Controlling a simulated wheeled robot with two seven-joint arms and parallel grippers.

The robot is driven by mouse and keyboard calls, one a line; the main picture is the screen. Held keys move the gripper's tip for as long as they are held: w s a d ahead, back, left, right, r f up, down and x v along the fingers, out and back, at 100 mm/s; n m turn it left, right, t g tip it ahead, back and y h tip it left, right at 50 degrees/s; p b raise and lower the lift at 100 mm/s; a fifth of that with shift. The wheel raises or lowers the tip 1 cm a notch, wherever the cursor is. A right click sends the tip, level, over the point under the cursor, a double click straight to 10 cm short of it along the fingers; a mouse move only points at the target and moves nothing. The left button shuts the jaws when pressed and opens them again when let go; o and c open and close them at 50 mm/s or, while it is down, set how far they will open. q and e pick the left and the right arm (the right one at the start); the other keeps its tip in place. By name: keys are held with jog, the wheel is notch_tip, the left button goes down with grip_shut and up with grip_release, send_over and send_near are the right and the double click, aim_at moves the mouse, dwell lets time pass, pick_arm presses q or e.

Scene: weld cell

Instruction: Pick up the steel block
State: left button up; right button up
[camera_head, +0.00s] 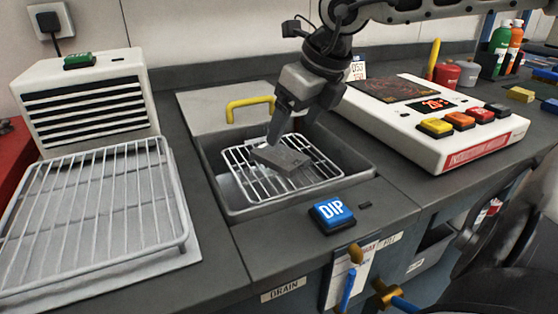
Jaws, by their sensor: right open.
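The steel block (284,160) is a grey rectangular piece lying on a wire rack (317,169) in the sunken basin (355,163). My right gripper (268,132) comes down from the top of the camera_head view and is open. Its fingertips are just above and behind the block's left end in the picture. I cannot tell whether a finger touches the block. No grip on the block shows. My left gripper is not in view.
A blue DIP button (331,214) sits in front of the basin. A yellow handle (249,103) stands behind it. A vented white unit (88,101) and a wire rack on a tray (95,212) are left. A white control box (433,122) with coloured buttons is right.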

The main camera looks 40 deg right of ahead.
aim_at(280, 154)
jog(key=x, duration=0.6)
jog(key=shift+w+a+f+b, duration=0.15)
jog(key=shift+f+b, duration=0.1)
jog(key=shift+b, duration=0.05)
jog(key=c, duration=1.5)
jog(key=shift+r, duration=0.1)
grip_shut()
jog(key=shift+r, duration=0.1)
